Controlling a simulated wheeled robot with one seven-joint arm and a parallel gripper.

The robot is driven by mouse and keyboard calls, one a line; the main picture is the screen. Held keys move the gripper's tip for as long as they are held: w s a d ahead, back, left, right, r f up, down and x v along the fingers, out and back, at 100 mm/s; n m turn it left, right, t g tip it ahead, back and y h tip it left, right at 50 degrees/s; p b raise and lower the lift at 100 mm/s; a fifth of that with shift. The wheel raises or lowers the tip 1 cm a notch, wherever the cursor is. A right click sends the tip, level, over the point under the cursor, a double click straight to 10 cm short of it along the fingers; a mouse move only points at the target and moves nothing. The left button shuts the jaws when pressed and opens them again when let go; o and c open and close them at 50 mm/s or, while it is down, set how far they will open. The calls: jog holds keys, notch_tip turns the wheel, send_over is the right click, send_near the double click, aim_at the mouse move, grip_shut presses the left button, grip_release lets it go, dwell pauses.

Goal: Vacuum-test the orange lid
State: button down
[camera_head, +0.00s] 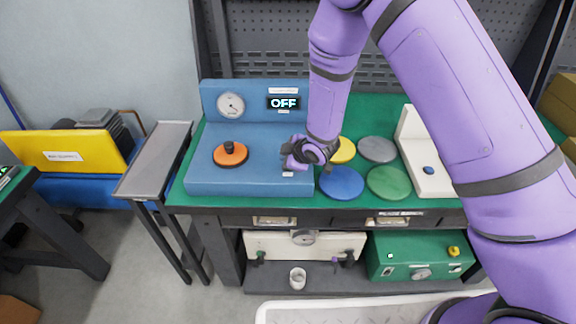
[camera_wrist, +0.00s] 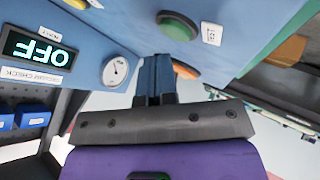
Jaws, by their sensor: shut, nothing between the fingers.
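The orange lid (camera_head: 236,158) lies flat on the left part of the blue test station (camera_head: 210,178), with a black knob on top. In the wrist view a sliver of the orange lid (camera_wrist: 186,71) shows behind the fingers. The station has a round gauge (camera_head: 231,105) and a display (camera_head: 284,103) reading OFF. In the wrist view, a green button (camera_wrist: 178,22) sits on the station beyond the fingertips, next to a white label. My gripper (camera_head: 287,156) is shut and empty over the station's right part, to the right of the lid; its fingers (camera_wrist: 155,68) are together.
Right of the station lie yellow (camera_head: 344,150), grey (camera_head: 377,149), blue (camera_head: 342,183) and green (camera_head: 390,182) discs on the green bench. A white device (camera_head: 430,180) with a blue button stands further right. A grey side table (camera_head: 155,160) stands left.

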jog(key=shift+f, duration=0.2)
jog(key=shift+f, duration=0.2)
jog(key=shift+f, duration=0.4)
dwell(0.9)
jog(key=shift+r, duration=0.8)
jog(key=shift+r, duration=2.5)
dwell(3.0)
